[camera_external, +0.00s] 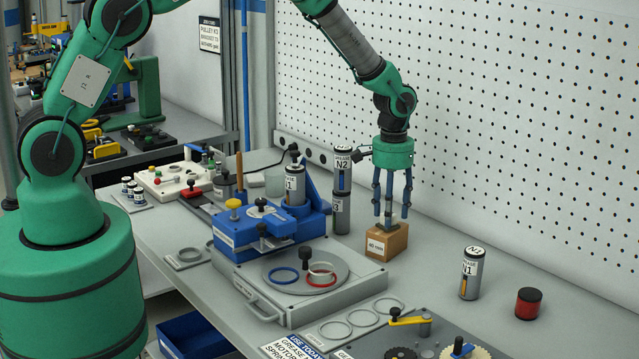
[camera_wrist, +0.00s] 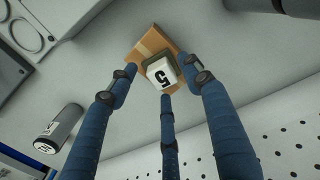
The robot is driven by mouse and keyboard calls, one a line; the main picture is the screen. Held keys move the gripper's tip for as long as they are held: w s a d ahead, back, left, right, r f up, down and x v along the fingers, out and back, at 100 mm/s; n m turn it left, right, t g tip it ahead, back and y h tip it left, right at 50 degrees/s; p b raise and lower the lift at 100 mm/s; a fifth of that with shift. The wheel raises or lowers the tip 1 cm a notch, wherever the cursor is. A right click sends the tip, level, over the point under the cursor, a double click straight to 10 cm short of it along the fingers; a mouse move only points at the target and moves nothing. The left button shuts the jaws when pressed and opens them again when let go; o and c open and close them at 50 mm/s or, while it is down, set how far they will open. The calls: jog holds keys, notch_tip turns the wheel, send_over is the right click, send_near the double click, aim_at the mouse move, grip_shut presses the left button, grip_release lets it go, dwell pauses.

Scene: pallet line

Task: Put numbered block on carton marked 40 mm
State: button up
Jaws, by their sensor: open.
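The brown carton (camera_external: 376,245) stands on the bench near the pegboard wall in the external view, its front label appearing to read 40 mm. In the wrist view, the numbered block (camera_wrist: 161,72), pale with a dark 5 on top, sits on the carton (camera_wrist: 146,43), turned a little relative to it. My gripper (camera_external: 390,213) is directly above the carton, pointing down. In the wrist view my gripper's (camera_wrist: 166,88) three blue fingers are spread around the block with visible gaps, holding nothing. The block is mostly hidden by the fingers in the external view.
Stacked grease cans (camera_external: 341,190) stand just left of the carton. Another can (camera_external: 471,273) and a red jar with a dark lid (camera_external: 528,303) stand to the right. A grey plate fixture (camera_external: 340,297) with rings lies in front.

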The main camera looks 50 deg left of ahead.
notch_tip(320, 180, up, 12)
dwell(0.6)
jog(key=shift+r, duration=0.1)
dwell(0.4)
jog(key=s+a+r+t, duration=0.1)
jog(key=s+a+r, duration=0.3)
jog(key=s+r, duration=0.7)
jog(key=s+a+r+t, duration=0.2)
jog(key=s+a+r, duration=0.35)
jog(key=r, duration=0.85)
jog(key=s+a+r+m+t, duration=0.1)
jog(key=s+a+r, duration=0.1)
jog(key=s, duration=1.2)
jog(key=s+a+r+m+t, duration=0.1)
jog(key=s+r, duration=0.3)
jog(key=s, duration=1.1)
jog(key=shift+s+a+t, duration=0.2)
jog(key=shift+a+t, duration=0.1)
jog(key=shift+a, duration=0.15)
